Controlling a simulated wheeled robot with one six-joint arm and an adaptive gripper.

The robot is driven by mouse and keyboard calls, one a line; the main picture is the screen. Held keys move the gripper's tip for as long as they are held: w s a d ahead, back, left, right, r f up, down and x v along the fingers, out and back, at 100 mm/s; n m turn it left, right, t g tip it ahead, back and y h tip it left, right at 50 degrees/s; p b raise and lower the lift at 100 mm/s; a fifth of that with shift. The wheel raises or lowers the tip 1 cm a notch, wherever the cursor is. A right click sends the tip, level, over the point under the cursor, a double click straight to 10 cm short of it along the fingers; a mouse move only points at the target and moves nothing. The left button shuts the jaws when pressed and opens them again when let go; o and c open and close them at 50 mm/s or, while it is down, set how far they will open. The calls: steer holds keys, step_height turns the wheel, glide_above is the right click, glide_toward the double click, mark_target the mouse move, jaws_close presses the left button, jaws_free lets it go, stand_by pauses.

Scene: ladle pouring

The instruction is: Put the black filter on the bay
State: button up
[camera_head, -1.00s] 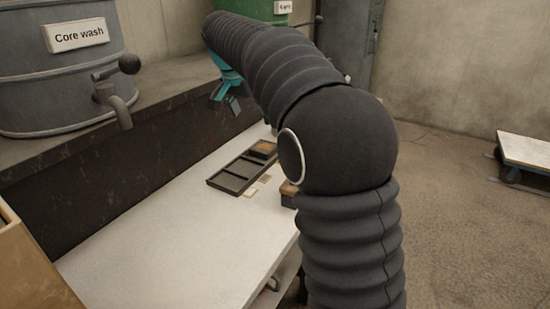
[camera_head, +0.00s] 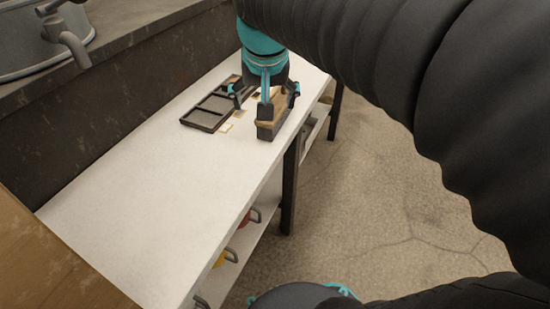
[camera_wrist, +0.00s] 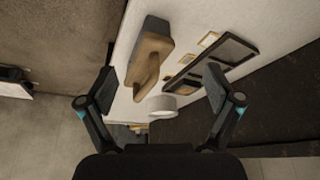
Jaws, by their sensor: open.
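My gripper (camera_head: 264,97) points down over the far part of the white bench, with its fingers spread. In the wrist view the open gripper (camera_wrist: 160,82) has nothing between its fingertips; a tan block with a raised grip and dark base (camera_wrist: 150,58) lies beyond them. In the head view this block (camera_head: 271,120) stands at the bench edge, partly behind a finger. A dark tray with compartments (camera_head: 203,123) lies left of the gripper; it also shows in the wrist view (camera_wrist: 257,48). I cannot make out a black filter for certain; the gripper hides part of the tray.
Small pale squares (camera_head: 226,128) lie beside the tray. A white round piece (camera_wrist: 162,106) shows in the wrist view. The near bench top (camera_head: 130,205) is clear. A dark wall (camera_head: 130,85) runs behind it, and a brown box (camera_head: 50,260) stands near left.

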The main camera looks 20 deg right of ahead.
steer(key=s+f+n+t+y, duration=0.1)
steer(key=s+f+n, duration=0.2)
steer(key=s+f, duration=0.7)
steer(key=s, duration=0.3)
steer(key=shift+s, duration=0.35)
